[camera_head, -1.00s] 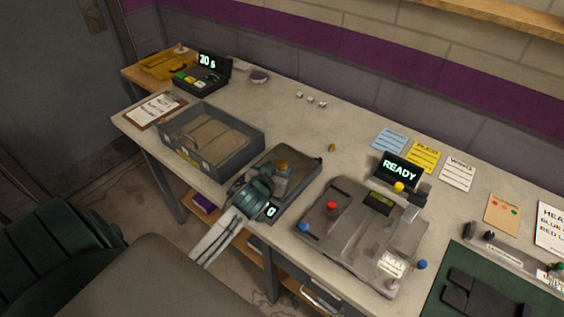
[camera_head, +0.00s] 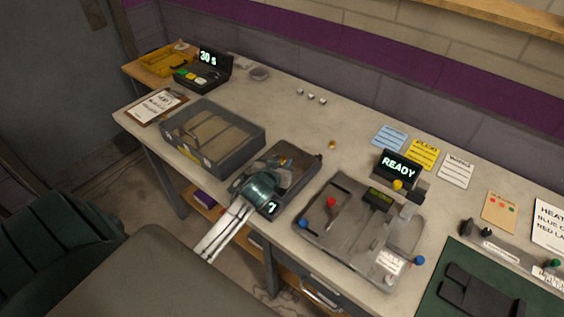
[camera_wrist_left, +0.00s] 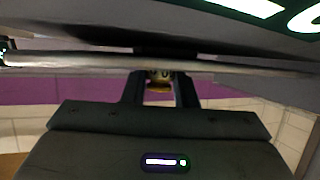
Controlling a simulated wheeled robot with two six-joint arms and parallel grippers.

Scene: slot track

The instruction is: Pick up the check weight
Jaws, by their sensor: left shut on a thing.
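My left gripper (camera_head: 278,166) is over the dark scale (camera_head: 303,160), whose display reads 7. In the left wrist view its two dark fingers (camera_wrist_left: 160,88) are shut on a small brass-coloured piece, the check weight (camera_wrist_left: 159,83). In the head view the gripper mostly hides the weight. I cannot tell whether the weight still touches the scale. My right gripper is not in view.
A grey open box (camera_head: 257,146) stands left of the scale. A slot-track device (camera_head: 345,235) with red, blue and yellow knobs stands to the right, beside a READY display (camera_head: 398,165). A small brass piece (camera_head: 333,145) and several metal cubes (camera_head: 311,97) lie behind.

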